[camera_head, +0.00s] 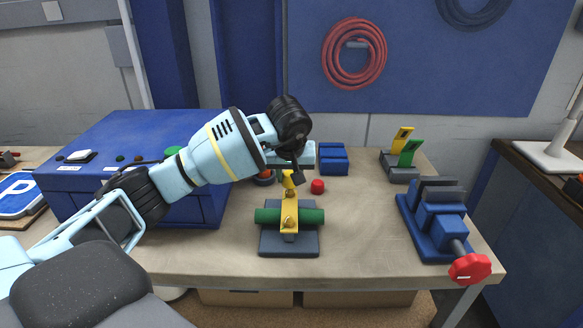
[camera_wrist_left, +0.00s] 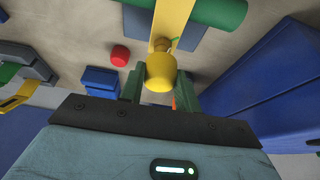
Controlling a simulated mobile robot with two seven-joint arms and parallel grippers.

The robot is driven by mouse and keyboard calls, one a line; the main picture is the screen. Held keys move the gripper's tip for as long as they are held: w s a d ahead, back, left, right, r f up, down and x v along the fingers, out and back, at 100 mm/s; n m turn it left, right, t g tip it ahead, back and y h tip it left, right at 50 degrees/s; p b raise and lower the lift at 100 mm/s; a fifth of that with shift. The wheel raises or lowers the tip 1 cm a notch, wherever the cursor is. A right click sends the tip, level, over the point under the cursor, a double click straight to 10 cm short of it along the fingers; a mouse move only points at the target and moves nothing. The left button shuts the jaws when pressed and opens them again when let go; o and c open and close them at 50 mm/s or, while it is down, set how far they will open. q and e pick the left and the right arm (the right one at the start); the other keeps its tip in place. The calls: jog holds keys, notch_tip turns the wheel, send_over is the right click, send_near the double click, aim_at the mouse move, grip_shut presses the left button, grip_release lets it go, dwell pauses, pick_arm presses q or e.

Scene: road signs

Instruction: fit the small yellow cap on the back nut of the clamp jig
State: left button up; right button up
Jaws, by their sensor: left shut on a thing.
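The clamp jig has a grey base (camera_head: 289,243), a green bar (camera_head: 308,216) lying across it and a yellow strap (camera_head: 290,209) over the bar. My left gripper (camera_head: 288,176) is just behind the jig, pointing down at the strap's back end. In the left wrist view its green fingers (camera_wrist_left: 158,90) are shut on the small yellow cap (camera_wrist_left: 160,74). The cap is in line with the yellow strap (camera_wrist_left: 172,22). The cap hides most of the back nut, so I cannot tell whether they touch. My right gripper is not in view.
A small red cap (camera_head: 317,187) stands right of the strap's back end. A blue bin (camera_head: 333,158) is behind it. A large blue box (camera_head: 120,150) fills the table's left. A blue vise (camera_head: 440,222) with a red knob stands at the right. The table between jig and vise is clear.

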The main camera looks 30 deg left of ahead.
aim_at(290, 189)
pick_arm(q)
jog(key=shift+f+b, duration=0.35)
jog(key=shift+f, duration=1.2)
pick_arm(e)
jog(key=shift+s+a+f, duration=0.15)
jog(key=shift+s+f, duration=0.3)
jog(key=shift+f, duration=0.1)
pick_arm(q)
jog(key=shift+f, duration=0.35)
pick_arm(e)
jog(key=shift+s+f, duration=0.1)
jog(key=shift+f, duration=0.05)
pick_arm(q)
jog(key=o, duration=1)
jog(key=shift+r, duration=0.1)
jog(key=v, duration=0.7)
jog(key=shift+s+d+r, duration=0.1)
jog(key=shift+r, duration=0.2)
